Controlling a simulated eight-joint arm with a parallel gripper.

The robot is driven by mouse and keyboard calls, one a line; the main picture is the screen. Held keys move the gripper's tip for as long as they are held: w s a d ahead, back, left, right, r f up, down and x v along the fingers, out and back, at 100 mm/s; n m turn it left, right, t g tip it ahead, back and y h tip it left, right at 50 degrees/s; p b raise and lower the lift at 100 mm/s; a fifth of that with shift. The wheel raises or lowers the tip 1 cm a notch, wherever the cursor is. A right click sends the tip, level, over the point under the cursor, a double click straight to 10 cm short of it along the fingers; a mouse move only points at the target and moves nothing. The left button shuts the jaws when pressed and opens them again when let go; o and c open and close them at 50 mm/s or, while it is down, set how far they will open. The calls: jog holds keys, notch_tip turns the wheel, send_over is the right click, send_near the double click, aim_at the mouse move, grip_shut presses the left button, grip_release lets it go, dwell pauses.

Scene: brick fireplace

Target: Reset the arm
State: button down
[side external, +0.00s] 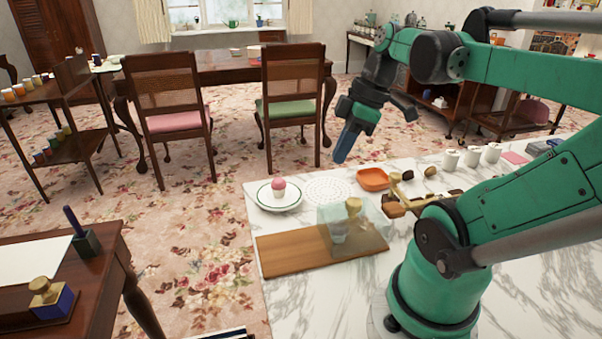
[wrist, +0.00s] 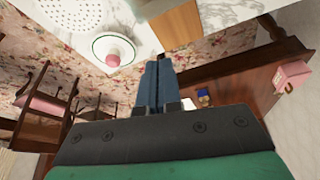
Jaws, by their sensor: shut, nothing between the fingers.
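My green arm reaches over the marble counter in the side external view. My gripper (side external: 345,143) hangs in the air above the counter's far edge, with its blue fingers pointing down and empty. In the wrist view my gripper (wrist: 160,66) shows its two blue fingers pressed together, with nothing between them. The fingers touch nothing that I can see.
The marble counter (side external: 370,315) holds a white plate (side external: 266,200) with a pink-topped cupcake (side external: 279,188), a white perforated disc (side external: 328,191), an orange dish (side external: 373,178), a wooden board (side external: 288,254), a clear box (side external: 367,240) and several white cups. Chairs and a table stand beyond.

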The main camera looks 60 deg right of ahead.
jog(key=w+a+f+m+t+h, duration=0.2)
jog(key=w+a+m, duration=0.3)
jog(key=a, duration=0.6)
jog(key=w+f+t, duration=0.1)
jog(key=w, duration=0.1)
jog(key=shift+w+a+f+m+t, duration=0.2)
jog(key=shift+w+f+m+t, duration=0.1)
jog(key=shift+w+m+t, duration=0.1)
